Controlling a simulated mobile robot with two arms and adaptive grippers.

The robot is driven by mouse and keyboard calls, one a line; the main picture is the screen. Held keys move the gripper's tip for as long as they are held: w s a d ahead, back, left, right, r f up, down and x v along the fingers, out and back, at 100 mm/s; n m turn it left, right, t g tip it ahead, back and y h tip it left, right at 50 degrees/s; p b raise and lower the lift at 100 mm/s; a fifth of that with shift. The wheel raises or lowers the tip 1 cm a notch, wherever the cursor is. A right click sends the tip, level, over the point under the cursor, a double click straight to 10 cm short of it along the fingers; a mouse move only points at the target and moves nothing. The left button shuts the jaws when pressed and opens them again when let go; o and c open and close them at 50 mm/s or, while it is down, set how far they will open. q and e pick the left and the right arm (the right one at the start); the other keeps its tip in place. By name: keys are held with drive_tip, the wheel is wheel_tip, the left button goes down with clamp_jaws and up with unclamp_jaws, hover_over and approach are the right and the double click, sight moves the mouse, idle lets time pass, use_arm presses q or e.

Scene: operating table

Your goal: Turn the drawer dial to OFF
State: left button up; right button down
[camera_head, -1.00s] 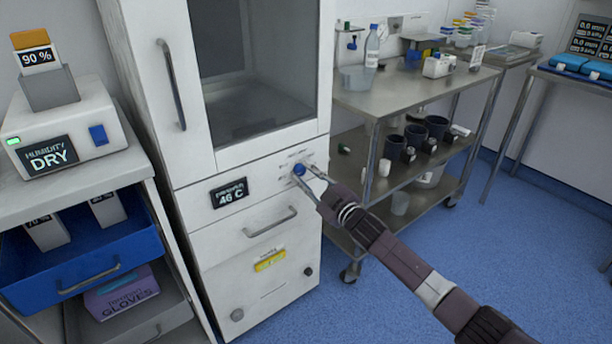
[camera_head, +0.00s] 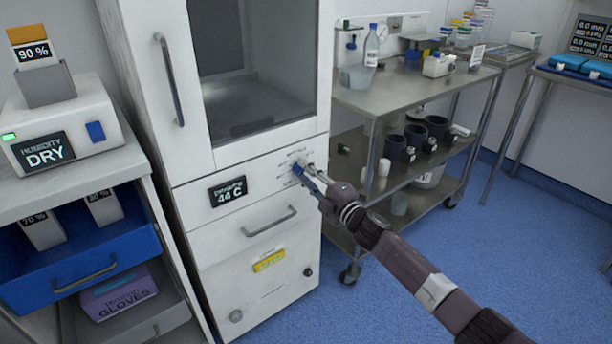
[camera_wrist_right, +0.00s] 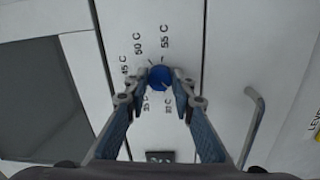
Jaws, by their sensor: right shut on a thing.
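The blue dial (camera_head: 297,169) is on the white cabinet's drawer front (camera_head: 262,190), right of a small black display (camera_head: 228,190) reading 44 C. My right gripper (camera_head: 302,170) is shut on the dial and partly covers it in the head view. In the right wrist view the blue dial (camera_wrist_right: 159,77) sits between the two fingertips of my right gripper (camera_wrist_right: 161,80). Temperature labels such as 45 C, 50 C and 55 C surround it there. No OFF mark can be read. My left gripper is in neither view.
A drawer handle (camera_head: 269,222) is below the dial. A steel trolley (camera_head: 412,92) with bottles and cups stands to the right. A humidity device (camera_head: 62,128) and an open blue drawer (camera_head: 80,262) are at the left. Blue floor (camera_head: 520,250) is clear at right.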

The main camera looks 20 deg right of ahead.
drive_tip(key=shift+f, duration=0.15)
idle(0.4)
drive_tip(key=c, duration=1.6)
unclamp_jaws()
drive_tip(key=shift+s, duration=0.1)
drive_tip(key=v, duration=1.2)
